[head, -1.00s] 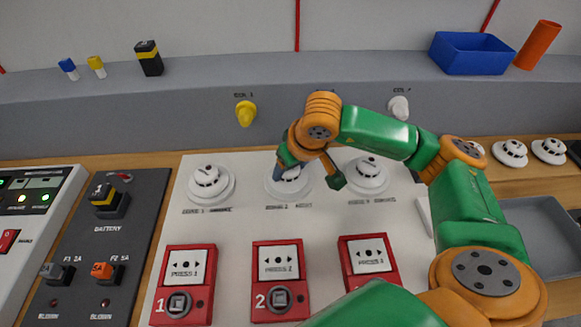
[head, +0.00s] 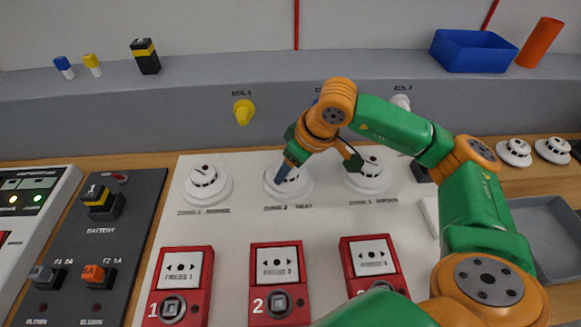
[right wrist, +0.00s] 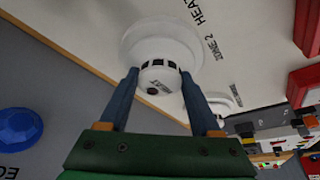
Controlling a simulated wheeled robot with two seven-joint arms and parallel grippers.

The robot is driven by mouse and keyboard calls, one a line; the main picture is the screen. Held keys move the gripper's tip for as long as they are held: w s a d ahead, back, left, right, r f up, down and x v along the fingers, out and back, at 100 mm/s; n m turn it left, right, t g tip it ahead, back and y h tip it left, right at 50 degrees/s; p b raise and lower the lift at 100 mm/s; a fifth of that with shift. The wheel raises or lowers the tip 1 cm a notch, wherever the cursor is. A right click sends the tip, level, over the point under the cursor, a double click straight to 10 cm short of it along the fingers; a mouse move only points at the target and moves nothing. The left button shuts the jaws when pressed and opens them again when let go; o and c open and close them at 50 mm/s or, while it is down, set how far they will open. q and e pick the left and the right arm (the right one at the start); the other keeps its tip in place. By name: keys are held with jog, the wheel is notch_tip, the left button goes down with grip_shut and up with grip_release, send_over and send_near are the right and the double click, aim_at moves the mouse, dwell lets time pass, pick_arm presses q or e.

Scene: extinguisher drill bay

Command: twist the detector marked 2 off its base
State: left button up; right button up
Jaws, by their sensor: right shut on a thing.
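The detector marked 2 (head: 297,180) is the middle one of three white round detectors on the pale panel. Its wide base shows around it, and ZONE 2 is printed beside it in the right wrist view. My right gripper (head: 286,174) reaches it from above and behind. In the right wrist view the two blue fingers of the gripper (right wrist: 159,78) press on both sides of the detector's dark-slotted head (right wrist: 158,77). The head sits on its base (right wrist: 135,38), with no clear gap visible. My left gripper is not in view.
Detectors flank it at left (head: 204,183) and right (head: 370,177). Red call points, including number 2 (head: 278,285), stand in front. A yellow knob (head: 244,112) is on the wall behind. A grey tray (head: 545,235) lies at right, and a blue bin (head: 472,52) stands on the ledge.

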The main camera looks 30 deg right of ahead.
dwell(0.4)
jog(key=shift+r+p, duration=2.25)
jog(key=shift+r, duration=0.75)
